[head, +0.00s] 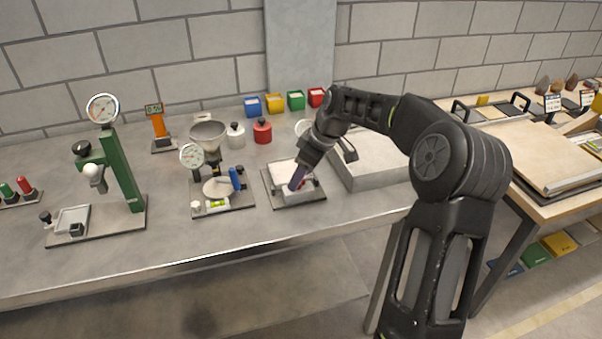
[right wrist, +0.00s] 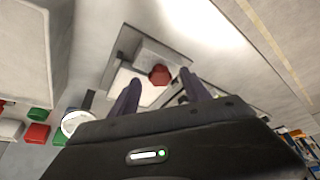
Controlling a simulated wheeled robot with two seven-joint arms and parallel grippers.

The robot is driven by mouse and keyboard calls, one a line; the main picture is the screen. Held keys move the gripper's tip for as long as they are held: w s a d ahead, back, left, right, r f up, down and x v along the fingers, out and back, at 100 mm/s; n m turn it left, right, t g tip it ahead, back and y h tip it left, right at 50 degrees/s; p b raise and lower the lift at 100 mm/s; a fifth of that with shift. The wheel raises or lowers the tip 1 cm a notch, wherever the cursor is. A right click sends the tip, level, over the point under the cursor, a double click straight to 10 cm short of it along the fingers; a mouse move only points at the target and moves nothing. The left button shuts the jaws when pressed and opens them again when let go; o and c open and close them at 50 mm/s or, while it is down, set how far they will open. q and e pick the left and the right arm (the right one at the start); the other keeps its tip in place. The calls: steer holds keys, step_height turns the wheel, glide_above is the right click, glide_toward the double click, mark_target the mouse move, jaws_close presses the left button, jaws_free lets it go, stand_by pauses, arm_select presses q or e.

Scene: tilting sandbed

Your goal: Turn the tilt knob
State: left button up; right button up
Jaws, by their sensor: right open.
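The tilting sandbed (head: 270,188) is a small device with a pale tray on a dark base plate, near the middle of the bench. Its red tilt knob (right wrist: 160,74) shows clearly in the right wrist view, on the side of a pale block. In the head view my gripper mostly hides the knob. My right gripper (head: 296,180) reaches down over the sandbed's front. In the right wrist view its two fingers (right wrist: 160,80) are apart, with the knob showing between their tips. I cannot tell how far beyond the tips it lies. My left gripper is not in view.
A grey box-shaped bed (head: 375,178) stands close to the right of the sandbed. A device with a dial and funnel (head: 208,135) stands to its left, and a green press (head: 122,170) farther left. Coloured bins (head: 275,104) line the back. The bench front is clear.

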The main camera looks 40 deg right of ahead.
steer(key=shift+f, duration=0.25)
jaws_close()
stand_by(0.5)
